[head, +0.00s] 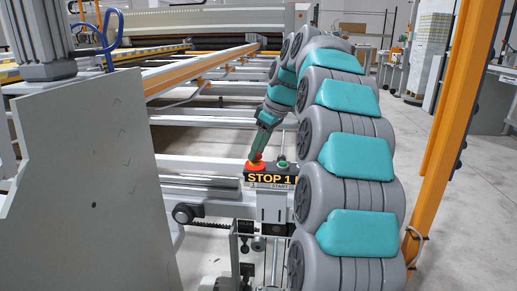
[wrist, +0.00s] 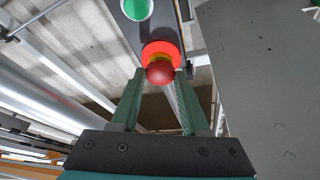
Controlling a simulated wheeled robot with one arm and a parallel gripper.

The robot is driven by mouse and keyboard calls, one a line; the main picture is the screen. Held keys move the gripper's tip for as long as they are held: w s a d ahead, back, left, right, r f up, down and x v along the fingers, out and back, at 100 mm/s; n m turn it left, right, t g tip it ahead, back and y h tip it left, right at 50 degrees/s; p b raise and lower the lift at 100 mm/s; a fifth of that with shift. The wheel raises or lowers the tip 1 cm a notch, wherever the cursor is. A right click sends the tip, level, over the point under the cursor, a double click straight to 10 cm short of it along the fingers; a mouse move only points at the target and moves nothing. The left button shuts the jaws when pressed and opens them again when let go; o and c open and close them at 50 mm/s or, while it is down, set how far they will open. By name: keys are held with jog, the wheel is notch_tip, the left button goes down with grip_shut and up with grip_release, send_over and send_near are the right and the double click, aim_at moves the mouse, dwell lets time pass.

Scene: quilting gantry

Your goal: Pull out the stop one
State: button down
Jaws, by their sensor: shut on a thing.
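The red stop button (head: 256,166) sits at the left end of a dark control box labelled "STOP 1" (head: 272,179). In the wrist view the red knob (wrist: 160,71) has an orange-red ring around it and lies between my fingertips. My gripper (head: 260,150) reaches down from above, and its green fingers (wrist: 158,85) are shut on the red knob from both sides. A green start button (head: 283,163) is beside it on the same box. It also shows at the top of the wrist view (wrist: 137,9).
The control box stands on a grey post (head: 273,210) by the gantry. A large grey panel (head: 95,190) is at left. An orange upright post (head: 455,110) is at right. Rails and an orange beam (head: 205,70) run behind the box.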

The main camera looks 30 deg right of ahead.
jog(key=shift+r, duration=0.95)
jog(key=shift+c, duration=2)
grip_release()
